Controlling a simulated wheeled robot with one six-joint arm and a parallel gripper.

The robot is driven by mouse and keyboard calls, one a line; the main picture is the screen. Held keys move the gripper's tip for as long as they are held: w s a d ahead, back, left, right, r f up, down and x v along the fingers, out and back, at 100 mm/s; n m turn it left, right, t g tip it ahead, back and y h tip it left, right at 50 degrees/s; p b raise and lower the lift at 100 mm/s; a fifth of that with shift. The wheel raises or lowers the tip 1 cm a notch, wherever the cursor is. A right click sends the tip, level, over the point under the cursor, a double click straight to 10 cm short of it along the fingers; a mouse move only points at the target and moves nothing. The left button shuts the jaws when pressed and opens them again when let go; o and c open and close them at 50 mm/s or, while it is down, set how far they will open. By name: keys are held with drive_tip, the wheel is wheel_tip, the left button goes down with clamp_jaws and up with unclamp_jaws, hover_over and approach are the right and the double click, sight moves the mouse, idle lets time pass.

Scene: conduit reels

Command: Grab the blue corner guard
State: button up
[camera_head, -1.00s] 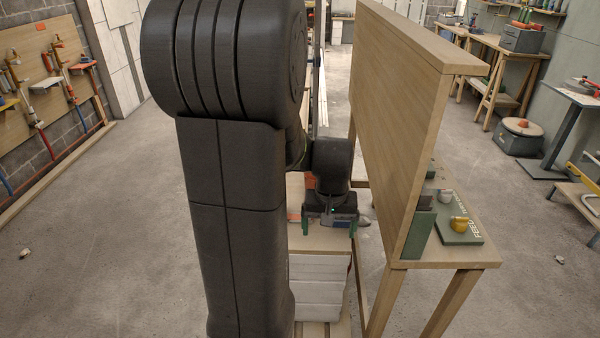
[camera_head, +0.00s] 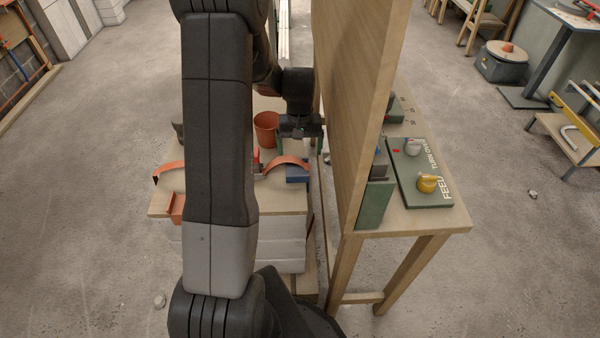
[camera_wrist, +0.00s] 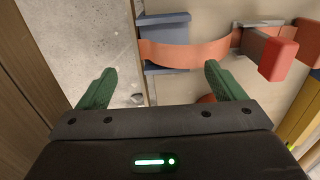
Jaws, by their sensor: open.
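The blue corner guard (camera_head: 297,174) sits at the right edge of the wooden board, under the right end of an orange band (camera_head: 288,161). In the wrist view the blue corner guard (camera_wrist: 166,32) shows on both sides of the orange band (camera_wrist: 190,50), which hides its middle. My gripper (camera_head: 300,145) is open and empty, beyond the guard in the head view. In the wrist view its green fingers (camera_wrist: 160,72) are apart, with the guard ahead of them near the picture's top. I cannot tell the height gap between them.
The wooden board (camera_head: 220,203) lies on a white stack. A red-handled piece (camera_wrist: 278,58) joins the band. An orange pot (camera_head: 266,128) stands to the left of my gripper. A tall wooden panel (camera_head: 350,110) rises close on the right, beside a bench with a green control plate (camera_head: 408,172).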

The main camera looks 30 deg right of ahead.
sight(297, 168)
drive_tip(key=f, duration=0.7)
drive_tip(key=shift+w+a+f+b, duration=0.3)
drive_tip(key=shift+b, duration=0.05)
drive_tip(key=shift+r, duration=0.1)
drive_tip(key=c, duration=1.1)
